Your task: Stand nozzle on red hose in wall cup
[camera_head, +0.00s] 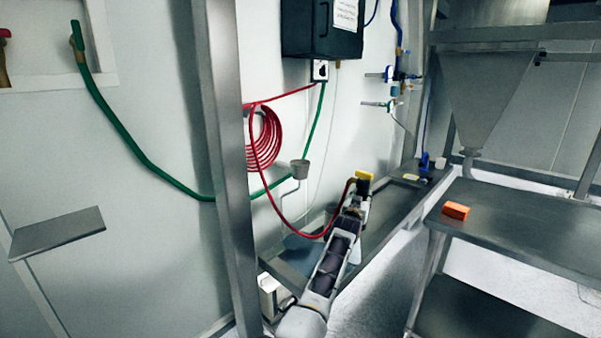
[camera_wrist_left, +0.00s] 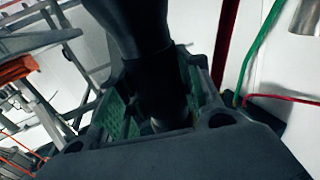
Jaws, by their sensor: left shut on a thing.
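The red hose (camera_head: 265,145) hangs in a coil on the wall, and a loop of it dips and rises to my left gripper (camera_head: 357,192). A yellow-tipped nozzle (camera_head: 364,175) shows at the gripper's far end, by the hose's end. In the left wrist view, a black cylindrical piece (camera_wrist_left: 150,75) sits between my left gripper's fingers (camera_wrist_left: 155,100). The grey wall cup (camera_head: 299,169) is to the left of the gripper, apart from it; what looks like the cup shows in the wrist view (camera_wrist_left: 306,15). My right gripper is out of view.
A steel post (camera_head: 225,170) stands left of the coil. A green hose (camera_head: 140,150) runs along the wall behind it. A black box (camera_head: 322,28) hangs above. At right, a steel table (camera_head: 520,235) bears an orange block (camera_head: 456,210). A hopper (camera_head: 485,95) stands behind.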

